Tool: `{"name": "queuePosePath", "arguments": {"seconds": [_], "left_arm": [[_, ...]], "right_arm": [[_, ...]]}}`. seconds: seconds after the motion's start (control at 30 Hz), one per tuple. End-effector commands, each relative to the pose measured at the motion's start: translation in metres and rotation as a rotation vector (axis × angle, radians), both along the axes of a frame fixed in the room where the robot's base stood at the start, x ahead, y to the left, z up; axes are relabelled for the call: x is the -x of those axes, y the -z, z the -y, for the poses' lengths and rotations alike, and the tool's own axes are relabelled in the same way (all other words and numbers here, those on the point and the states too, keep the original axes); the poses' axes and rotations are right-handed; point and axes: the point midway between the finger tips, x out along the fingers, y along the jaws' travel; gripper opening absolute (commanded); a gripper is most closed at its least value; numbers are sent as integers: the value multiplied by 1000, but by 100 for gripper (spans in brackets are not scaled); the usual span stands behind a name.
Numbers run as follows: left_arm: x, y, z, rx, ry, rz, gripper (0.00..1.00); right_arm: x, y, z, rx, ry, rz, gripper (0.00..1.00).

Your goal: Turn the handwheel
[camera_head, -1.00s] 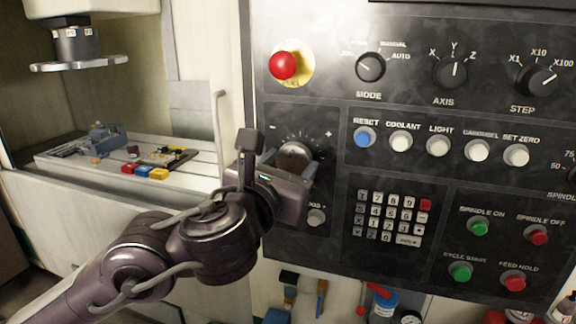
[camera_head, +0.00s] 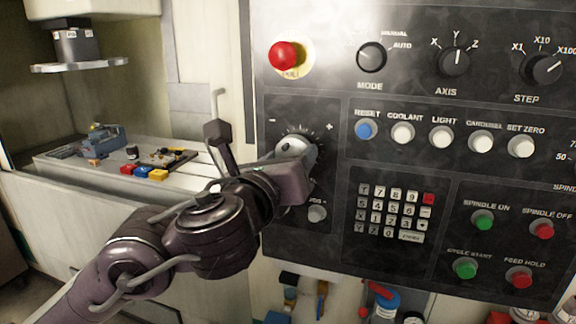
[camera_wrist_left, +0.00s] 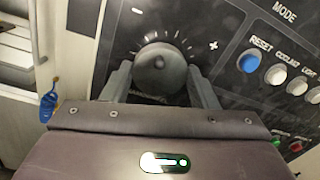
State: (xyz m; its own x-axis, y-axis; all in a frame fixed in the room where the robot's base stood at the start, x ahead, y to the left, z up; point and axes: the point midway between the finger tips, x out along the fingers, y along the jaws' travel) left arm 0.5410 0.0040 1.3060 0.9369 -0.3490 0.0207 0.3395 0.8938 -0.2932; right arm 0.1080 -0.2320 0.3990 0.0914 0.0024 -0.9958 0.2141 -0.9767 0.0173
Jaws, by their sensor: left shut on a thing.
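The handwheel (camera_head: 297,146) is a round grey knob on the dark control panel, between a minus and a plus mark. In the left wrist view the handwheel (camera_wrist_left: 159,68) sits between the two fingers of my left gripper (camera_wrist_left: 160,82). In the head view my left gripper (camera_head: 290,170) reaches the panel from the lower left and covers the lower part of the handwheel. It is shut on the handwheel, with a finger on each side. My right gripper is not in view.
Above the handwheel is a red emergency button (camera_head: 286,56) and the mode knob (camera_head: 371,57). A blue reset button (camera_head: 366,130) and keypad (camera_head: 391,212) lie to the right. The machine table (camera_head: 200,178) with small parts is at the left.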

Motion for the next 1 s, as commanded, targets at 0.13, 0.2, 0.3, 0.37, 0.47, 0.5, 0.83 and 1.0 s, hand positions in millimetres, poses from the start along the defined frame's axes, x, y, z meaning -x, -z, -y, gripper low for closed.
{"name": "queuePosePath", "arguments": {"seconds": [0.13, 0.2, 0.3, 0.37, 0.47, 0.5, 0.83, 1.0], "left_arm": [[0, 2, 0, 135, 2, -43, 31], [0, 2, 0, 197, 1, -63, 31], [0, 2, 0, 289, 1, -94, 31], [0, 3, 0, 342, 1, -112, 31], [0, 3, 0, 433, 1, -142, 31], [0, 3, 0, 469, 1, -152, 31], [0, 3, 0, 768, 1, -250, 31], [0, 4, 0, 921, 0, -299, 31]], "right_arm": [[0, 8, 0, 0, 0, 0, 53], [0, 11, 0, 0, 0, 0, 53], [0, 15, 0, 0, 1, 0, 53], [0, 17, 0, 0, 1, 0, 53], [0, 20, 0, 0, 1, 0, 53], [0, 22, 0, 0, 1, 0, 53], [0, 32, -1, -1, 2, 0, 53], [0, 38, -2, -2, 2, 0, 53]]}}
